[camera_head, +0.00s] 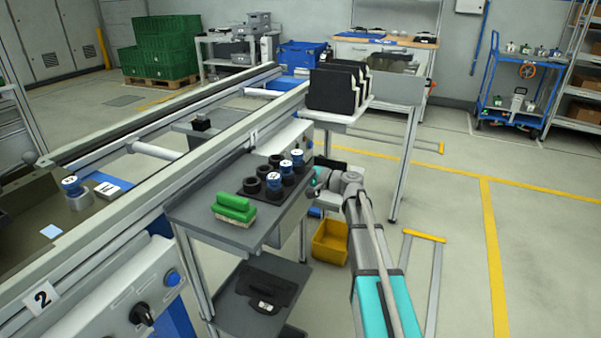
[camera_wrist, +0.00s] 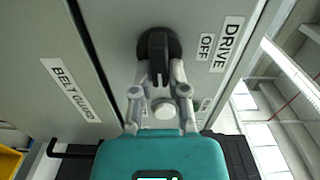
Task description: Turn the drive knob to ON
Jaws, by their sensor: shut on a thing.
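In the wrist view the black drive knob (camera_wrist: 158,45) sits on a grey cabinet face. Its bar runs up and down in the picture. My gripper (camera_wrist: 159,75) is shut on the knob's bar from below. A DRIVE label (camera_wrist: 228,44) and an OFF label (camera_wrist: 205,47) are to the right of the knob. Another small label (camera_wrist: 205,104) lower down is partly hidden by my gripper and cannot be read. In the head view my gripper (camera_head: 318,181) is beside the side table's right end, and the knob is not visible.
A BELT GUARD label (camera_wrist: 70,90) marks the panel to the left, with a black handle (camera_wrist: 72,150) below. In the head view a side table (camera_head: 195,211) holds a green brush (camera_head: 234,208) and several dark cups. A yellow bin (camera_head: 330,243) stands below my arm. Floor to the right is clear.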

